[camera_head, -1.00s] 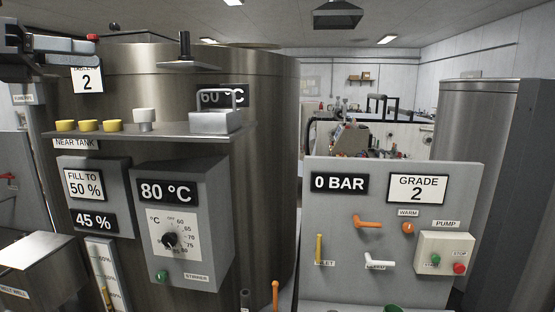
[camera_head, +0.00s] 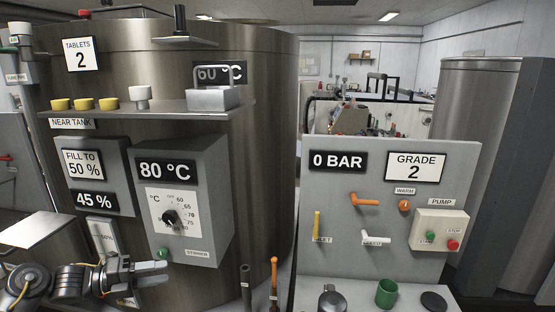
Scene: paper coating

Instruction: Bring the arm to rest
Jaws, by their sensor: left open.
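My left arm comes in low from the left edge. My left gripper (camera_head: 152,272) is at the lower left, its fingers pointing right, apart, with nothing seen between them. It shows in front of the lower part of the tank panel (camera_head: 118,198), below the grey dial box (camera_head: 180,195) reading 80 °C, and hides part of the level gauge (camera_head: 102,238). I cannot tell how far it is from the panel. My right gripper is not in view.
A shelf (camera_head: 165,108) on the steel tank (camera_head: 265,150) holds yellow-topped pieces, a white one and a metal block (camera_head: 213,98). On the right stands a valve panel (camera_head: 330,205) with a green cup (camera_head: 386,293) below. A light box (camera_head: 35,228) is at the left.

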